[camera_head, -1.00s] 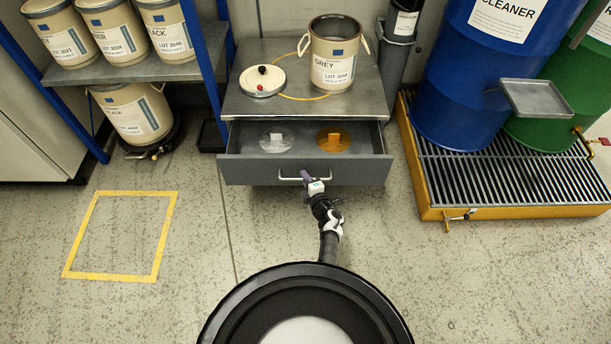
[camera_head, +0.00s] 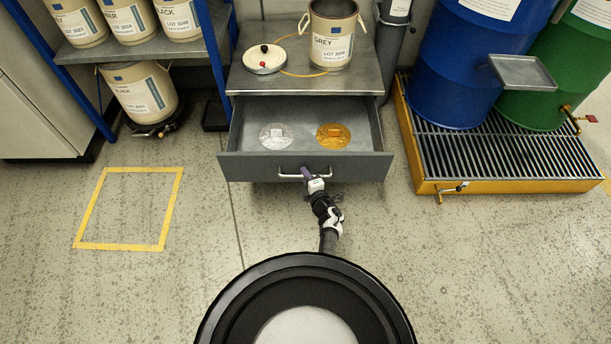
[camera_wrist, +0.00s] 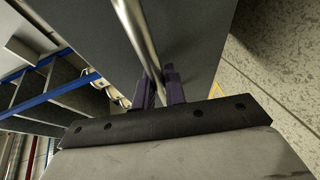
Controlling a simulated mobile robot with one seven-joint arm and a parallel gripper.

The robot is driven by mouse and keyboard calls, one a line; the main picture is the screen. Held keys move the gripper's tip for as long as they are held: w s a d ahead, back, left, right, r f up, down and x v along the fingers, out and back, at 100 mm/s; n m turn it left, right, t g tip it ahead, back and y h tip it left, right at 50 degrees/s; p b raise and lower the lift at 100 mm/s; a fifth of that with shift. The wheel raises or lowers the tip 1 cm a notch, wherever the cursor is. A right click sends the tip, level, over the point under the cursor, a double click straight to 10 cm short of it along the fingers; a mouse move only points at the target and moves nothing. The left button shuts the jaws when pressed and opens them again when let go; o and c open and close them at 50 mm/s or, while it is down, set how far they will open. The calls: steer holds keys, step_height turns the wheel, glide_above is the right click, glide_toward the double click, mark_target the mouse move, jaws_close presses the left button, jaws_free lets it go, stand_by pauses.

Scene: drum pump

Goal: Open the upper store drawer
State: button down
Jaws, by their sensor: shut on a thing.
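The upper store drawer (camera_head: 240,168) stands pulled out from the grey cabinet below its top. Its front also fills much of the wrist view (camera_wrist: 100,30). My gripper (camera_head: 306,173) is shut on the bar handle (camera_head: 290,177) of the drawer front. In the wrist view the purple fingers of my gripper (camera_wrist: 162,85) are on either side of the metal bar handle (camera_wrist: 138,35). Inside the drawer lie a clear disc (camera_head: 277,136) and an amber disc (camera_head: 333,136).
At right are blue (camera_head: 440,70) and green drums on a yellow-edged grated pallet (camera_head: 500,160). A yellow floor square (camera_head: 88,210) is at left. The floor around me is clear.

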steer(key=shift+w, duration=0.1)
steer(key=c, duration=1.5)
jaws_free()
steer(key=shift+o, duration=0.2)
steer(key=p+v, duration=0.8)
steer(key=v, duration=0.6)
steer(key=shift+p, duration=0.4)
